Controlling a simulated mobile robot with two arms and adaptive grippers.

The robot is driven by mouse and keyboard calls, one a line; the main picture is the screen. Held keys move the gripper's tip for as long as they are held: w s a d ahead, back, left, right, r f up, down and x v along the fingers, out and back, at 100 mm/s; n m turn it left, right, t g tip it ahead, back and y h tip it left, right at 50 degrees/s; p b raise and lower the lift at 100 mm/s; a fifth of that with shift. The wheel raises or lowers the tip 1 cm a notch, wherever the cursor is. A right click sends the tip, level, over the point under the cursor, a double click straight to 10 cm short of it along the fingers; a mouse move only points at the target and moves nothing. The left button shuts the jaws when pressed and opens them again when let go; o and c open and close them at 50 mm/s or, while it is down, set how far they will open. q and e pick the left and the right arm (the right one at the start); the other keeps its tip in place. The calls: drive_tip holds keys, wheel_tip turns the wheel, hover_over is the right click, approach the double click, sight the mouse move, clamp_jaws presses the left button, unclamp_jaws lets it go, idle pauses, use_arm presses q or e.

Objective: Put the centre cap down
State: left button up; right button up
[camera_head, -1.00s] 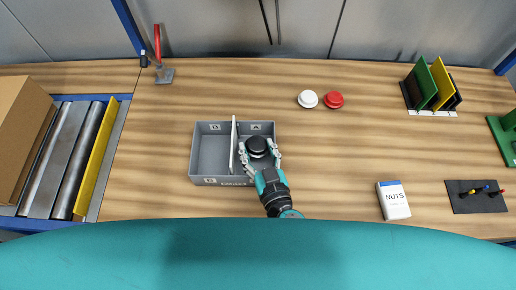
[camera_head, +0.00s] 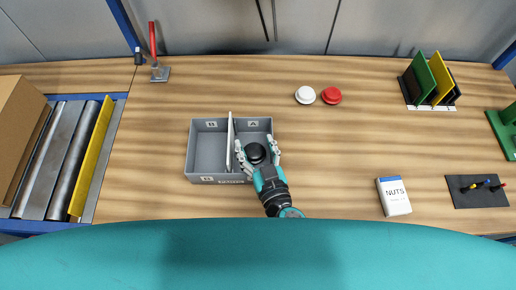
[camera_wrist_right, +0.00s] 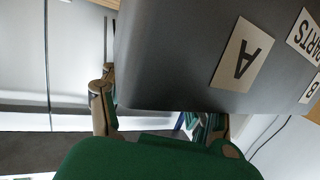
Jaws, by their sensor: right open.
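The black round centre cap (camera_head: 255,153) lies in the right compartment, marked A, of the grey divided box (camera_head: 206,180). My right gripper (camera_head: 257,152) reaches into that compartment from the front. Its fingers are open, one on each side of the cap, and I see gaps between them and the cap. The left finger is close to the divider (camera_head: 231,138). In the right wrist view a grey box wall (camera_wrist_right: 165,60) with an A label fills much of the picture, and the cap does not show there. My left gripper is not in view.
A white button (camera_head: 305,95) and a red button (camera_head: 331,96) stand behind the box. A NUTS carton (camera_head: 394,198) and a dark mat with small tools (camera_head: 477,195) lie to the right. A roller conveyor (camera_head: 62,150) is at the left. The table between is clear.

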drive_tip(key=shift+s+f+p, duration=0.25)
drive_tip(key=shift+p, duration=0.4)
drive_tip(key=shift+s, duration=0.2)
drive_tip(key=r+b+v, duration=0.1)
drive_tip(key=b+v, duration=0.3)
drive_tip(key=v, duration=0.7)
drive_tip(key=shift+b, duration=0.35)
drive_tip(key=shift+d, duration=0.1)
